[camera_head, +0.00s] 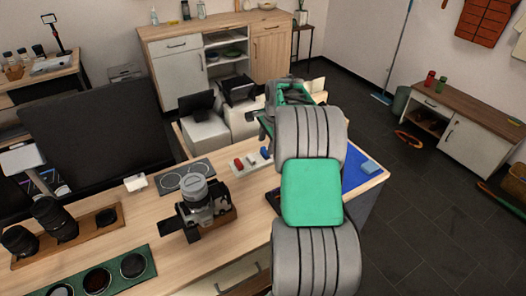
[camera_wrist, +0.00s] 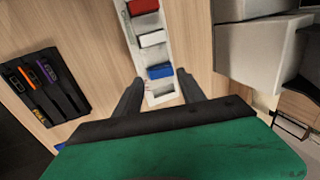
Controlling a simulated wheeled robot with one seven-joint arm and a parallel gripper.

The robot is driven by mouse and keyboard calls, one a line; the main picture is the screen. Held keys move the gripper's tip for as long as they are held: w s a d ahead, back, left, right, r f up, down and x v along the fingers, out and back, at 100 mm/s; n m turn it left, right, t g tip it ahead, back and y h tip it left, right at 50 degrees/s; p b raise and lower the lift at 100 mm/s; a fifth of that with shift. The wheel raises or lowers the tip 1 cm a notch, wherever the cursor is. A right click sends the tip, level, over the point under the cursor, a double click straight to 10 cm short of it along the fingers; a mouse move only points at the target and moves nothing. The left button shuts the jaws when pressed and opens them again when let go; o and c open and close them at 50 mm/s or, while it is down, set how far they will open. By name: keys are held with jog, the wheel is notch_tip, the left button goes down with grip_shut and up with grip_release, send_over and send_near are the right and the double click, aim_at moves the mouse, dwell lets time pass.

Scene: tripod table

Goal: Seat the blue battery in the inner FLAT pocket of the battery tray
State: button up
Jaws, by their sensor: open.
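The blue battery (camera_wrist: 160,71) lies crosswise in a white tray (camera_wrist: 163,98), at the tray's near end in the wrist view. The white battery (camera_wrist: 152,39) and the red battery (camera_wrist: 143,7) lie farther along the same tray. In the head view the blue battery (camera_head: 265,152) shows just left of my arm. My gripper (camera_wrist: 160,80) is open and empty, its fingertips on either side of the tray near the blue battery. I cannot tell their height above it.
A black slotted holder (camera_wrist: 45,85) with coloured cards lies left in the wrist view. Grey boxes (camera_wrist: 254,52) stand to the right. In the head view a camera (camera_head: 196,205) stands on the table left of my arm, and a blue mat (camera_head: 350,180) lies right.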

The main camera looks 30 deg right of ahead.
aim_at(265, 151)
jog(key=x, duration=0.3)
jog(key=p+x, duration=0.1)
jog(key=shift+w+d+f, duration=0.1)
jog(key=shift+d+f, duration=0.15)
jog(key=shift+d, duration=0.05)
grip_shut()
jog(key=shift+r, duration=0.15)
